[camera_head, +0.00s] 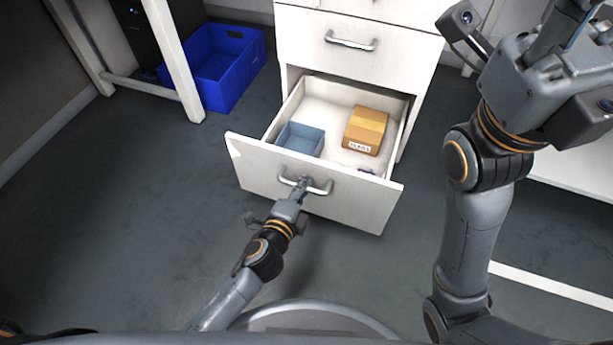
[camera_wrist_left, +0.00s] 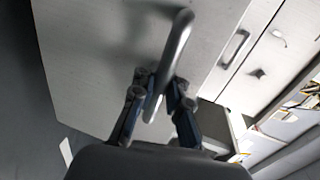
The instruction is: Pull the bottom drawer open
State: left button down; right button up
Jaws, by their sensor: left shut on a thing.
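The bottom drawer (camera_head: 350,198) of the white cabinet stands pulled well out, with its inside showing. Its metal bar handle (camera_head: 320,187) is on the middle of the front. My left gripper (camera_head: 301,186) is shut on this handle. In the left wrist view, the fingers of my left gripper (camera_wrist_left: 160,95) are on both sides of the curved handle (camera_wrist_left: 177,50). The part of the handle between the fingers is partly hidden. My right arm is raised at the right of the head view, and its fingertips are not clearly seen.
Inside the drawer are a blue-grey open bin (camera_head: 300,139) and a brown cardboard box (camera_head: 366,130). A closed drawer (camera_head: 330,50) is above. A blue crate (camera_head: 225,65) stands on the floor at the back left, by a white table leg (camera_head: 175,60). The floor left of the drawer is clear.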

pick_arm(q)
jog(key=shift+s+r, duration=0.1)
jog(key=shift+s, duration=0.1)
jog(key=c, duration=1.3)
grip_release()
jog(key=shift+c, duration=0.2)
jog(key=shift+s+a, duration=0.1)
jog(key=v, duration=1.1)
jog(key=shift+s, duration=0.4)
jog(key=shift+a+r, duration=0.1)
jog(key=shift+a, duration=0.05)
